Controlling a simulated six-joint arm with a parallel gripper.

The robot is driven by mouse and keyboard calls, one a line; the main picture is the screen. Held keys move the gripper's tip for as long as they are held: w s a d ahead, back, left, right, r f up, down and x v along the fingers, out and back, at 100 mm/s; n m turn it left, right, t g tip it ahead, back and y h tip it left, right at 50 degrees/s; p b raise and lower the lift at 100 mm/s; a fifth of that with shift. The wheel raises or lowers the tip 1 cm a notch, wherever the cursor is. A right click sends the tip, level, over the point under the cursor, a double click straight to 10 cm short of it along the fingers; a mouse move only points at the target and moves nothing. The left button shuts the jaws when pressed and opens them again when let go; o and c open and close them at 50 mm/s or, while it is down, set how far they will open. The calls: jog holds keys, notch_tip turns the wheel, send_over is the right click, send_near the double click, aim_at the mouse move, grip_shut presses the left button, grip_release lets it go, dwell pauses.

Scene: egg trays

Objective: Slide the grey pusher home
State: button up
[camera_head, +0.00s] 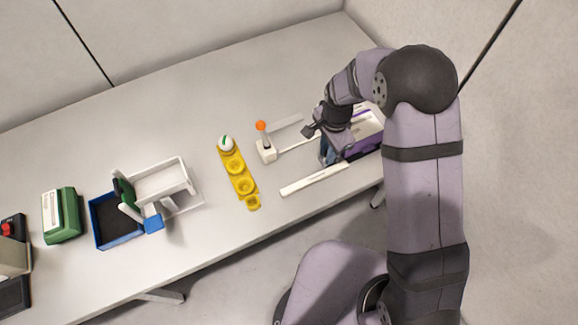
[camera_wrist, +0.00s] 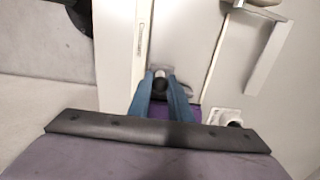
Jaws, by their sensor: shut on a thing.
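My gripper (camera_head: 327,158) is low over the right part of the table, beside a long white bar. In the wrist view its two blue fingers (camera_wrist: 161,82) are closed around a small dark knob-like part. A small grey piece (camera_wrist: 160,69), which looks like the grey pusher, shows at the fingertips next to the white bar (camera_wrist: 142,35). The fingers and arm hide most of the pusher in the head view. A purple and white tray or box (camera_head: 367,141) lies behind and right of the gripper, partly covered by my arm.
A white base with an orange-topped lever (camera_head: 261,126) stands left of the gripper. Further left are a yellow egg strip (camera_head: 240,178) with one egg-like white and green piece (camera_head: 226,143), a white stand (camera_head: 165,180), a blue tray (camera_head: 94,229) and a green box (camera_head: 62,214). The table's back left is clear.

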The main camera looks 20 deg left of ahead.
jog(key=shift+s+a+p, duration=0.55)
jog(key=shift+s+a, duration=4.5)
jog(key=shift+a, duration=0.1)
jog(key=o, duration=0.8)
jog(key=shift+o, duration=0.2)
jog(key=shift+r, duration=0.1)
jog(key=shift+d+r+p, duration=0.1)
jog(key=shift+r+p, duration=2.35)
jog(key=shift+r, duration=0.5)
jog(key=shift+r, duration=0.1)
notch_tip(320, 180, up, 8)
jog(key=p, duration=0.6)
jog(key=shift+r+p, duration=1.65)
jog(key=shift+r, duration=0.05)
jog(key=shift+f+b, duration=0.95)
jog(key=shift+f, duration=0.35)
